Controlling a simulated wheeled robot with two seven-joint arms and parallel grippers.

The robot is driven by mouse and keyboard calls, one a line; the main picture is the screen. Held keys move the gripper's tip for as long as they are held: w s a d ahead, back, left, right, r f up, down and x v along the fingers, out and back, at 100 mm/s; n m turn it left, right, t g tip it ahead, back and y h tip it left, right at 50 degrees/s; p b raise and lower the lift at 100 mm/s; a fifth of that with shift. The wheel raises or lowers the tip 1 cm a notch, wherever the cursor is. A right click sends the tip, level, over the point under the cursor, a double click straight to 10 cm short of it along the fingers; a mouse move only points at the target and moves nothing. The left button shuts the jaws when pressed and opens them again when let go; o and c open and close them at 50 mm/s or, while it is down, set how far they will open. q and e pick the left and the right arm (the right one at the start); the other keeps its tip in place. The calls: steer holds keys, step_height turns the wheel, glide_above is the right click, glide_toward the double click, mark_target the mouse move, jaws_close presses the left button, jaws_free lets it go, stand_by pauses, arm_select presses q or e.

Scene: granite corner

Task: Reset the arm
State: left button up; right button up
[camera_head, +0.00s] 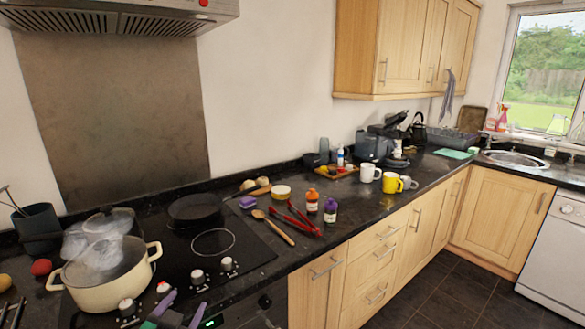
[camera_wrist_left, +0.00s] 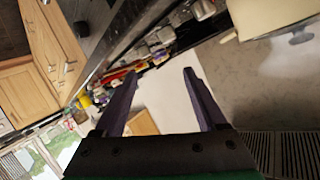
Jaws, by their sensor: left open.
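My left gripper (camera_head: 182,308) shows at the bottom edge of the head view, in front of the hob. Its two purple fingers are apart, with nothing between them. In the left wrist view the gripper (camera_wrist_left: 160,74) is also open and empty, with the wall and the counter items behind it, strongly tilted. Most of the left arm is outside the head view. My right gripper is in neither view.
A steaming cream pot (camera_head: 105,288) stands on the hob, left of the gripper. A black pan (camera_head: 195,209) sits behind. Red tongs (camera_head: 303,222), a wooden spoon (camera_head: 275,228) and bottles lie or stand on the dark counter. Mugs (camera_head: 391,183) are further right.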

arm_select(q)
steer(key=s+f+n+g+h, duration=0.1)
steer(key=s+f+n+g, duration=0.1)
steer(key=s+f+g, duration=1.3)
steer(key=s+f+t, duration=0.2)
steer(key=s+f, duration=0.1)
steer(key=f, duration=0.9)
steer(key=s+f+t, duration=0.1)
steer(key=s+f, duration=0.3)
steer(key=f, duration=0.8)
steer(key=s+a+f+g, duration=0.1)
steer(key=s+a+f, duration=0.1)
steer(key=s+f, duration=1.2)
steer(key=shift+s+a+f+m, duration=0.25)
steer(key=shift+s+a+m, duration=0.1)
steer(key=shift+s, duration=0.8)
